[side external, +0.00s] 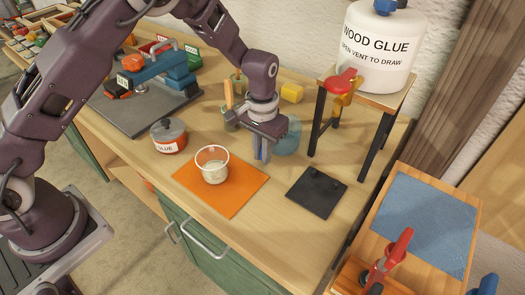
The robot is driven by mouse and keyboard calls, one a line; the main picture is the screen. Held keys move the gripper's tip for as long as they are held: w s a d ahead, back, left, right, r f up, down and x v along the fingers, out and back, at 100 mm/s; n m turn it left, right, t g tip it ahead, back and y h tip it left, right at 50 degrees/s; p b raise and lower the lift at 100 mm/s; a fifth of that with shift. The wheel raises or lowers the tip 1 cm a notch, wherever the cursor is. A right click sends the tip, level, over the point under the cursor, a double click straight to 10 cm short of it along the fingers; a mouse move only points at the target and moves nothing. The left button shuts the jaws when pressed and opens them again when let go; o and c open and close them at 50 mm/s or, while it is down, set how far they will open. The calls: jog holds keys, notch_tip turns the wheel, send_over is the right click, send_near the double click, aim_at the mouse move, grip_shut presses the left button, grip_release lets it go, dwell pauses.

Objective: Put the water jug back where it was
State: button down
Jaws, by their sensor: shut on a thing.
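The water jug appears to be the translucent blue vessel (289,138) standing upright behind and to the right of my gripper, partly hidden by it. My gripper (262,155) points down over the middle of the bench, with its fingers shut at the jug's near left side. The jug's handle is hidden between or behind the fingers. I cannot tell whether the jug's base touches the bench.
A clear cup (212,165) with pale contents stands on an orange mat (235,202). A glue pot (168,136) is left of it. A black-legged stand (375,143) holds a large wood glue container (378,50). A yellow block (292,93) lies behind my gripper.

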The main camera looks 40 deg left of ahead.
jog(key=c, duration=1.5)
grip_release()
jog(key=shift+o, duration=0.2)
notch_tip(320, 180, up, 12)
jog(key=shift+r, duration=0.2)
jog(key=s+a+r+t+h, duration=0.15)
jog(key=s+a+r, duration=0.35)
jog(key=s+r, duration=0.8)
jog(key=s+a+t, duration=0.1)
jog(key=s+t, duration=0.1)
jog(key=s, duration=0.5)
jog(key=s+a+t+y, duration=0.1)
jog(key=s+a+t, duration=0.1)
jog(key=s, duration=0.6)
jog(key=shift+s+a+r, duration=0.2)
jog(key=shift+s+a, duration=0.05)
jog(key=shift+a, duration=0.05)
jog(key=shift+y, duration=0.25)
